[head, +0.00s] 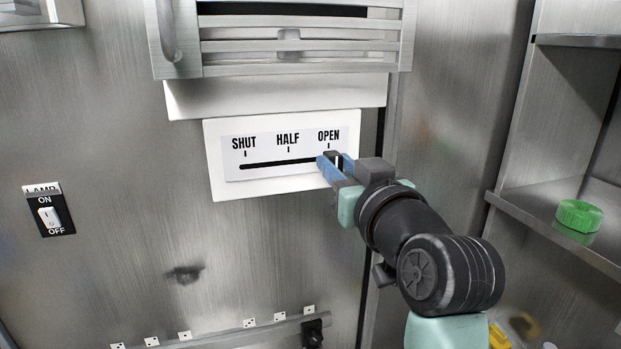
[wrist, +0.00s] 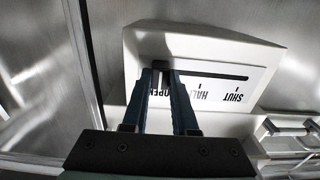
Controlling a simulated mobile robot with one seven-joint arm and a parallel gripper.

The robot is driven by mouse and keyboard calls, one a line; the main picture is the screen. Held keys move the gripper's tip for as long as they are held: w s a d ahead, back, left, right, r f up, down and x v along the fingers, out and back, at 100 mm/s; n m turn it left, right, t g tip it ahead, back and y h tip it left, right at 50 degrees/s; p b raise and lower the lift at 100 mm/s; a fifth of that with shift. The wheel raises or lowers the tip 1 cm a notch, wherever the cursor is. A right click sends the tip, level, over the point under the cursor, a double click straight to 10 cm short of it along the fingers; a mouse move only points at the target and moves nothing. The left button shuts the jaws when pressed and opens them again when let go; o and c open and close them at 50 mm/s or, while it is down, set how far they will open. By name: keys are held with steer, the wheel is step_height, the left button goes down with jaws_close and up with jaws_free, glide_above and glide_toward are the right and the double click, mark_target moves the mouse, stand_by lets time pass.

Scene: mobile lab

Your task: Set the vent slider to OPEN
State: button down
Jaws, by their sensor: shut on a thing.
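The vent slider panel (head: 268,185) is a white plate on the metal wall, with a dark horizontal slot (head: 280,163) and the marks SHUT, HALF and OPEN from left to right. It shows upside down in the wrist view (wrist: 262,58). My gripper (head: 334,161) is at the right end of the slot, under the OPEN mark. Its blue fingers are shut on the dark slider knob (wrist: 161,65), which sits at the OPEN end of the slot in the wrist view. The fingers partly cover the knob and the OPEN label there.
A slatted vent (head: 290,45) is above the panel. A lamp switch (head: 48,212) is on the wall at the left. A shelf (head: 540,210) at the right holds a green round object (head: 579,215). A rail (head: 220,333) runs low along the wall.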

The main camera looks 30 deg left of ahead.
steer(key=shift+w+d+r, duration=0.1)
steer(key=shift+d, duration=0.05)
steer(key=c, duration=0.7)
jaws_free()
steer(key=shift+w, duration=0.15)
steer(key=shift+s, duration=0.2)
steer(key=shift+s+d, duration=0.15)
steer(key=shift+d, duration=0.1)
steer(key=b+v, duration=0.5)
steer(key=v, duration=0.7)
steer(key=shift+s+d+b, duration=0.1)
steer(key=shift+b, duration=0.2)
